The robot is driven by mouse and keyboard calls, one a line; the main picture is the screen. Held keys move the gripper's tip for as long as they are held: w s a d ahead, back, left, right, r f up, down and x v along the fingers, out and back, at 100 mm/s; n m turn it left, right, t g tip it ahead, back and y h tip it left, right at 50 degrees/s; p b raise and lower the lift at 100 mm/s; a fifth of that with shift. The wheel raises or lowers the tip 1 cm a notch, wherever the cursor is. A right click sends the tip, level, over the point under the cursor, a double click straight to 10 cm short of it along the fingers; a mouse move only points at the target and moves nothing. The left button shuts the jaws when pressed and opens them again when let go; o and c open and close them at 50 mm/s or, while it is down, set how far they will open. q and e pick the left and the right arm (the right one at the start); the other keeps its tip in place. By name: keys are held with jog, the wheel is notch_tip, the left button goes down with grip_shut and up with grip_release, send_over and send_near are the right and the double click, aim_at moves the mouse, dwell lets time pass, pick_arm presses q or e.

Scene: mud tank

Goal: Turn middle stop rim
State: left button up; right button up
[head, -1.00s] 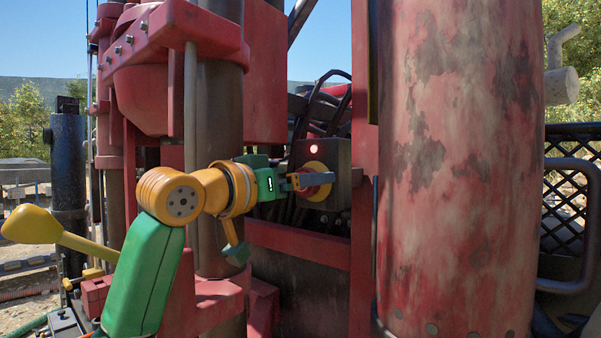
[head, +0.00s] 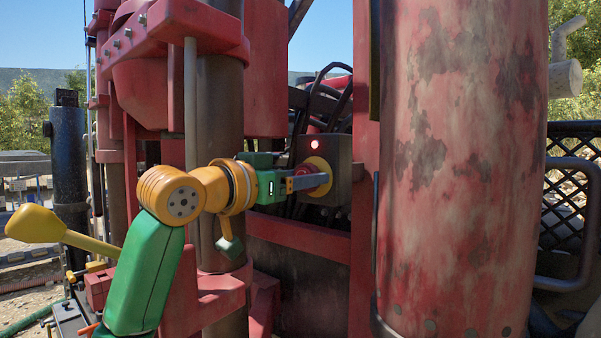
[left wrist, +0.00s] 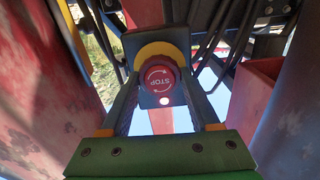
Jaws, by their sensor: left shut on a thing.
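The stop button is red and round, with "STOP" and arrows on its face, best seen in the left wrist view (left wrist: 159,77). A yellow disc (left wrist: 158,49) lies behind it; this disc also shows in the head view (head: 319,163). The button sits on a dark box (head: 340,165) with a lit lamp (head: 315,146). My left gripper (head: 318,182) reaches in from the left and is shut on the button's rim, one finger on each side in the wrist view. The nearer finger partly hides the button in the head view. My right gripper is not in view.
A large worn red cylinder (head: 460,170) stands close to the right of the box. A dark vertical pipe (head: 220,130) rises behind my left arm. Black hoses (head: 322,100) hang above the box, and a red beam (head: 298,240) runs below it.

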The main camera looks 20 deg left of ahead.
pick_arm(q)
jog(key=m+p, duration=0.3)
jog(key=m, duration=0.2)
jog(key=shift+r+m, duration=0.1)
jog(key=shift+m, duration=0.3)
jog(key=shift+s, duration=0.1)
dwell(0.3)
jog(key=o, duration=1.4)
jog(key=shift+d, duration=0.1)
jog(key=shift+c, duration=0.2)
notch_tip(320, 180, up, 3)
jog(key=shift+f, duration=0.1)
jog(key=s+d+r+b, duration=0.2)
jog(key=s+d+r, duration=0.2)
jog(key=s+r, duration=0.6)
jog(key=s, duration=0.3)
